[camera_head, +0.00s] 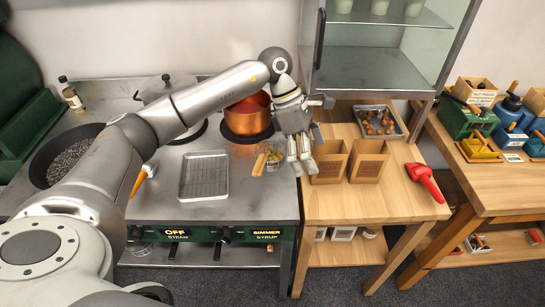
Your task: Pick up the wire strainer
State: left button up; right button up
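The wire strainer (273,153) appears to be the small mesh piece with a light wooden handle (260,165), lying at the right edge of the steel stove top. Something yellowish shows in or under its mesh. My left gripper (303,169) points down just to the right of the strainer, by the seam between stove and wooden table. Its two fingers look apart with nothing seen between them. The strainer's right side is close to the gripper and partly hard to see. My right gripper is not in view.
A copper pot (247,117) stands behind the strainer, and a steel tray (204,178) lies to its left. A red-handled tool (427,182) and a chestnut tray (392,136) are farther right.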

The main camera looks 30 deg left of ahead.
pick_arm(q)
jog(key=a+r+y, duration=0.4)
jog(key=a+y, duration=0.1)
jog(key=a, duration=0.9)
jog(key=g+p, duration=0.1)
jog(key=p, duration=0.1)
send_over(258, 162)
jog(key=f, duration=0.5)
jog(key=shift+w+a+f, duration=0.1)
jog(key=shift+w+a, duration=0.05)
jog(key=shift+w, duration=0.25)
jog(key=shift+s+f+p, duration=0.15)
jog(key=shift+f+p, duration=0.3)
jog(key=shift+f, duration=0.05)
jog(key=f+p, duration=0.2)
jog(key=f, duration=0.1)
jog(key=shift+s+d+f, duration=0.15)
jog(key=shift+s+d, duration=0.05)
jog(key=shift+f, duration=0.55)
jog(key=shift+s, duration=0.1)
jog(key=c, duration=1.1)
